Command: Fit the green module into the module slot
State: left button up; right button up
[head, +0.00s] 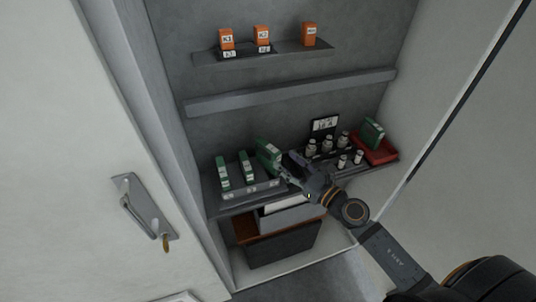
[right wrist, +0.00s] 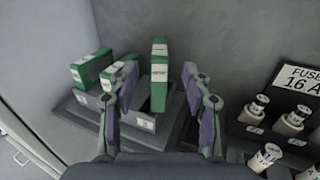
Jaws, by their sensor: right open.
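A green module (head: 268,153) with a pale label stands at the right end of the grey slotted base (head: 252,190). In the head view it sits higher and more tilted than its neighbours. My right gripper (head: 286,168) is beside it. In the right wrist view, the open fingers of my right gripper (right wrist: 152,76) lie on either side of this module (right wrist: 159,72), with a gap to the right finger. I cannot tell whether its lower end is fully in the slot. Another green module (head: 373,131) leans in the red tray (head: 378,153). My left gripper is not in view.
Two more green modules (head: 222,172) (head: 246,166) stand in the base to the left. Several fuses (head: 327,145) stand in a black holder by a sign (head: 324,125) on the right. Orange blocks (head: 262,35) sit on the upper shelf (head: 270,53). Cabinet walls enclose both sides.

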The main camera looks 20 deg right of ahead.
aim_at(268, 145)
jog(key=p+x, duration=0.1)
jog(key=x, duration=0.2)
jog(key=shift+w+a+r, duration=0.15)
jog(key=shift+w+a, duration=0.05)
jog(key=shift+w, duration=0.1)
jog(key=shift+w+a, duration=0.15)
jog(key=shift+w, duration=0.05)
jog(key=p+x, duration=0.2)
jog(key=x, duration=0.2)
jog(key=shift+w, duration=0.35)
jog(key=shift+w+a, duration=0.2)
jog(key=shift+s+d, duration=0.1)
jog(key=shift+s, duration=0.05)
jog(key=shift+c, duration=1)
grip_shut()
